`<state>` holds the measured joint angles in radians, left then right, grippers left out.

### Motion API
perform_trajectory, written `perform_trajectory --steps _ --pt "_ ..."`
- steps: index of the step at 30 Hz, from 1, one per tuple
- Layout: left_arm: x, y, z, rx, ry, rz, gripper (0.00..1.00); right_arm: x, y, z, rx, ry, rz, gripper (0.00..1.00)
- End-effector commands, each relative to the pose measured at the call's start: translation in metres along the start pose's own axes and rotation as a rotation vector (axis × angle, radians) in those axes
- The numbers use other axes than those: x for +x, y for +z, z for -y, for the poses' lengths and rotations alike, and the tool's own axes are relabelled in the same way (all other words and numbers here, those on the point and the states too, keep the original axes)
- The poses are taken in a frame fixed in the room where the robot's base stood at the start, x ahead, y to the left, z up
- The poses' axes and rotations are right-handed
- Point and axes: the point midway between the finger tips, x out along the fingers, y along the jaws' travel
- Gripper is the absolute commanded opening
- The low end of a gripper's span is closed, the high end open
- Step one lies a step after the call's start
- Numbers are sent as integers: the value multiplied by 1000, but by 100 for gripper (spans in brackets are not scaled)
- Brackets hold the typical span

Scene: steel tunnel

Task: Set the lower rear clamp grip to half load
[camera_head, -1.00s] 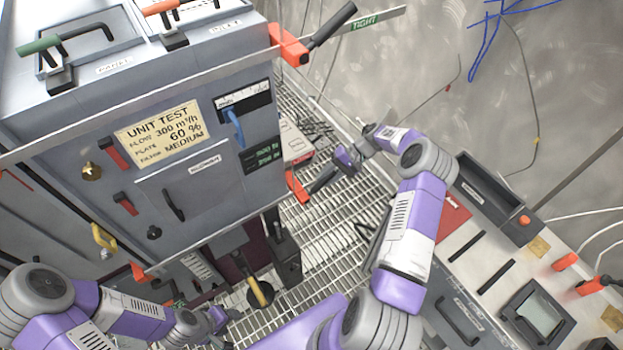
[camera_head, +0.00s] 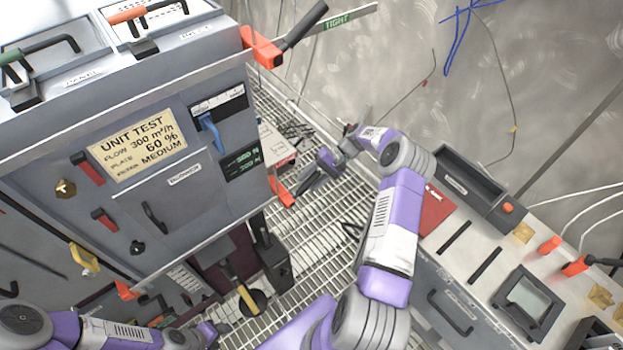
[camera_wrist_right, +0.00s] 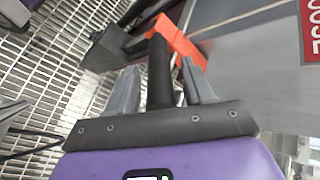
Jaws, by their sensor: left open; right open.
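The lower rear clamp (camera_head: 284,194) is an orange bracket at the lower rear corner of the grey test unit. In the right wrist view its orange body (camera_wrist_right: 180,40) shows with a black handle (camera_wrist_right: 158,72) coming towards me. My right gripper (camera_head: 306,184) is beside this clamp; its two grey fingers (camera_wrist_right: 157,88) are open, one on each side of the handle. I cannot tell whether either finger touches it. A red label with white letters (camera_wrist_right: 312,30), partly cut off, is at the upper right. My left gripper (camera_head: 218,332) is open and small at the bottom, below the unit.
The upper rear clamp (camera_head: 263,47) has a black handle beside a green TIGHT label (camera_head: 338,23). The unit's display (camera_head: 242,161) shows green figures too small to read surely. A console (camera_head: 470,235) stands at right. Grating floor (camera_head: 325,225) lies between.

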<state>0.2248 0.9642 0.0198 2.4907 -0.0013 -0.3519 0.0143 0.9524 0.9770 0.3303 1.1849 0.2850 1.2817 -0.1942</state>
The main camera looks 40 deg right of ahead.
Motion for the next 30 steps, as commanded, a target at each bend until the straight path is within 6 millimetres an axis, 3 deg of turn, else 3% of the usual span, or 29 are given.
perform_trajectory --steps 5,18,30 --pt "0 0 0 0 0 0 52 -6 0 0 -1 0 -1 52" --pt "-4 0 -1 0 0 0 52 -69 0 0 1 0 -2 52" --pt "-4 0 -1 0 0 0 52 -76 0 0 1 0 0 52"
